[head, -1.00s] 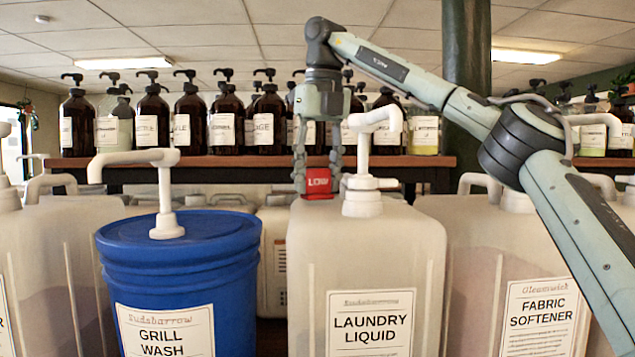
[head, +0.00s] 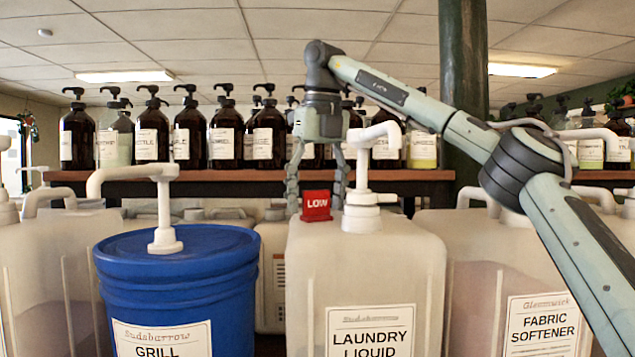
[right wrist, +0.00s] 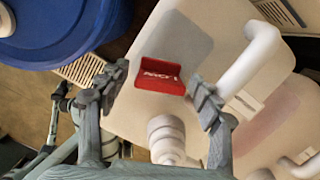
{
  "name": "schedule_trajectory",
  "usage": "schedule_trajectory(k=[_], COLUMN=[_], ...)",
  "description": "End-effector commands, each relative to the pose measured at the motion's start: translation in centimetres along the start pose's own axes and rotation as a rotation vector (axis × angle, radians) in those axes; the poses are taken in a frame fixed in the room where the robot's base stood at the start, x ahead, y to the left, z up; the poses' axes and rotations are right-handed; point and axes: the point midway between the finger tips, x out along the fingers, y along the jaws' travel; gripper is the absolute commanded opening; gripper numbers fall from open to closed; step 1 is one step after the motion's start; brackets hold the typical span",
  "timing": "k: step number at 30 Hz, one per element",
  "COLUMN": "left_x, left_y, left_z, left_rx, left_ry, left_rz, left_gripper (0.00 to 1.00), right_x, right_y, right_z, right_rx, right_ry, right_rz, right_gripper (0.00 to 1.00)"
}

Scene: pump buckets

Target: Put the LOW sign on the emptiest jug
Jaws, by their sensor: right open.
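The red LOW sign (head: 317,206) sits on top of the translucent laundry liquid jug (head: 320,272), just left of its white pump (head: 362,200). My right gripper (head: 315,191) is open above and behind the sign, with a finger to each side and clear of it. In the right wrist view the sign (right wrist: 161,76) lies between the spread fingers (right wrist: 158,86), on the jug top. The fabric softener jug (head: 470,265) at right shows a pinkish fill. No clear fill line shows in the laundry liquid jug. My left gripper is not in the head view.
A blue grill wash bucket (head: 180,290) with a white pump stands at left. Another jug (head: 40,260) is at far left. A wooden shelf (head: 250,176) with several brown pump bottles runs behind. Pump spouts stick up around my arm.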

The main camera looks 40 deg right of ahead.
Motion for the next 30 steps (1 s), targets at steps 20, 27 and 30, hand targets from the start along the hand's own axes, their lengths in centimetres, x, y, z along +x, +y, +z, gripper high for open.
schedule_trajectory(k=[20, 27, 30], left_x=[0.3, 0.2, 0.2], left_y=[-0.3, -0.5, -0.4], left_z=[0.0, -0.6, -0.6], left_rx=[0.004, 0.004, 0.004], left_ry=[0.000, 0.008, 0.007], left_rz=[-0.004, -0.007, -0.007], left_gripper=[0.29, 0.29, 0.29], right_x=[-10.4, -11.8, -12.0], right_y=[0.1, 0.1, 0.1], right_z=[0.0, 0.0, 0.0], right_rx=[0.002, 0.001, -0.001], right_ry=[0.005, 0.002, -0.001], right_rz=[-0.004, -0.002, -0.001], right_gripper=[0.65, 0.65, 0.65])
